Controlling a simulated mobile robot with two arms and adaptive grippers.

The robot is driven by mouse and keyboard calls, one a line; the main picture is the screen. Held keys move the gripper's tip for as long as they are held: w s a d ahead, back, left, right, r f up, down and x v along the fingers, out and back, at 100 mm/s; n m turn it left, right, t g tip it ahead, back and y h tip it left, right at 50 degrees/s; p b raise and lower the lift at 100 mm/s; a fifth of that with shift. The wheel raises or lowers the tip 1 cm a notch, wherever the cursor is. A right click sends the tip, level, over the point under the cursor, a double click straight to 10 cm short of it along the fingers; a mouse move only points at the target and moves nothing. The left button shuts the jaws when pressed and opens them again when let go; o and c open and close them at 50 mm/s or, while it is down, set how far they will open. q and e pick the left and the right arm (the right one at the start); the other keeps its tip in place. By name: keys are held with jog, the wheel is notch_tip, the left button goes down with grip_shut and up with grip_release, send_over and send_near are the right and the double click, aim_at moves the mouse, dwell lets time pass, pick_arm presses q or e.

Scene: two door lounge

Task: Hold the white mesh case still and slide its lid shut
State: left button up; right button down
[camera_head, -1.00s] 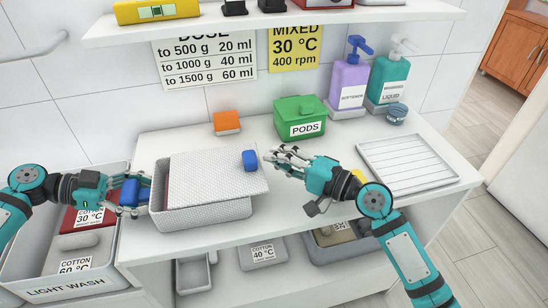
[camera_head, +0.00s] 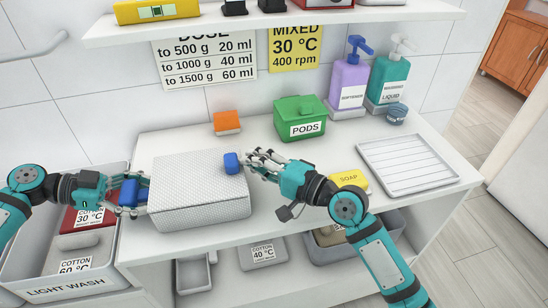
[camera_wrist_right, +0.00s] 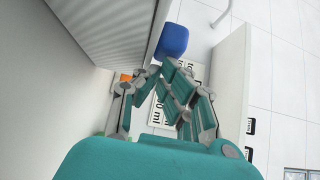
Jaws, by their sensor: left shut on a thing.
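The white mesh case (camera_head: 200,212) stands on the white counter near its left front. Its mesh lid (camera_head: 190,170) lies over the top, with its right edge about level with the case's right end. A blue knob (camera_head: 232,163) sits on the lid near that end; it also shows in the right wrist view (camera_wrist_right: 173,41). My left gripper (camera_head: 136,193) is shut on the blue handle (camera_head: 128,192) at the case's left end. My right gripper (camera_head: 256,163) has its fingertips at the knob's right side. Whether its fingers are open or shut is unclear.
A green PODS box (camera_head: 299,118) and an orange block (camera_head: 227,122) stand behind the case. A yellow soap bar (camera_head: 349,180) and a white ribbed tray (camera_head: 407,164) are to the right. Two pump bottles stand at the back. A shelf (camera_head: 280,22) hangs above.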

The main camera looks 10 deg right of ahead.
pick_arm(q)
jog(key=shift+d, duration=0.15)
pick_arm(e)
jog(key=shift+s+a, duration=0.15)
jog(key=shift+d+f, duration=0.1)
jog(key=shift+d, duration=0.45)
jog(key=d, duration=0.3)
jog(key=shift+d, duration=0.25)
jog(key=v, duration=0.9)
jog(key=shift+s+d, duration=0.2)
jog(key=shift+s, duration=0.05)
pick_arm(q)
jog(key=o, duration=1.3)
